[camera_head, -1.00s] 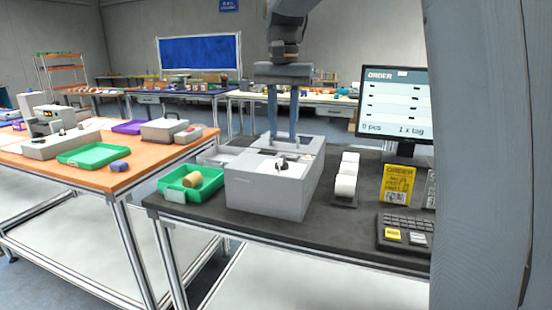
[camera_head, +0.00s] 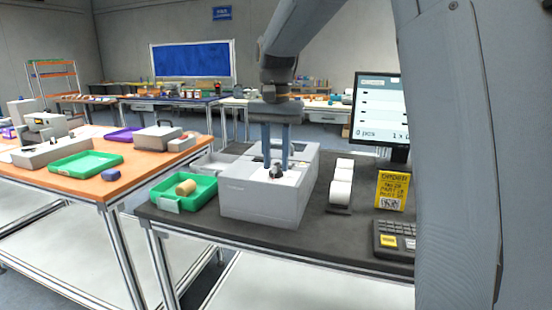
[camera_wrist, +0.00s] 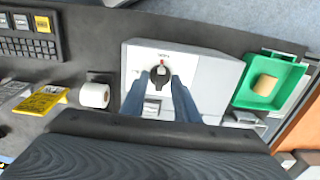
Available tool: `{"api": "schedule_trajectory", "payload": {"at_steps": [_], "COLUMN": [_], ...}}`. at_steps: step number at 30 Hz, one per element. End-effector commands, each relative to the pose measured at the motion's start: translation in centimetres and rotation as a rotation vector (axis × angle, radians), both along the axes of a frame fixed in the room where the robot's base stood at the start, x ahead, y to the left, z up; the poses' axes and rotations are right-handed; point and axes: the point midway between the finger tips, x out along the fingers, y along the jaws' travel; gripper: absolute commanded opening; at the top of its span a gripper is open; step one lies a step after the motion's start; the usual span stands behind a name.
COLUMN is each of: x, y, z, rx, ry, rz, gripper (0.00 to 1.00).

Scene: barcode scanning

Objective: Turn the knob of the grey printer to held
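The grey printer (camera_head: 262,198) stands on the dark tabletop, and its grey top shows in the wrist view (camera_wrist: 205,75). Its knob (camera_wrist: 160,76) is black and round with a red mark, and a small label lies beyond it. In the head view the knob (camera_head: 277,172) is on the printer's top, partly hidden by my fingers. My gripper (camera_head: 276,165) points straight down over it. In the wrist view its two blue-grey fingers (camera_wrist: 160,82) are apart, one on each side of the knob. I cannot tell whether they touch it. The setting's wording is too small to read.
A green tray (camera_head: 207,187) with a tan cylinder (camera_head: 186,187) is left of the printer. White label rolls (camera_head: 341,186), a yellow order card (camera_head: 392,191), a keyboard (camera_head: 393,241) and a monitor (camera_head: 378,105) are to the right. Bare tabletop (camera_head: 320,232) lies in front.

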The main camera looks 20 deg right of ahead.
Motion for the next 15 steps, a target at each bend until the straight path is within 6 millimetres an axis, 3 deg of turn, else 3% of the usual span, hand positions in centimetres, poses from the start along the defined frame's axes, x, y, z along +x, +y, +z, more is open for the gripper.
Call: {"api": "schedule_trajectory", "payload": {"at_steps": [1, 6, 15], "x": [0.00, 0.00, -0.02], "y": [0.00, 0.00, 0.00], "z": [0.01, 0.03, 0.10], "rx": [0.000, 0.000, 0.000], "ry": [0.000, 0.000, 0.000], "rz": [0.000, 0.000, 0.015], "gripper": [0.28, 0.00, 0.00]}}
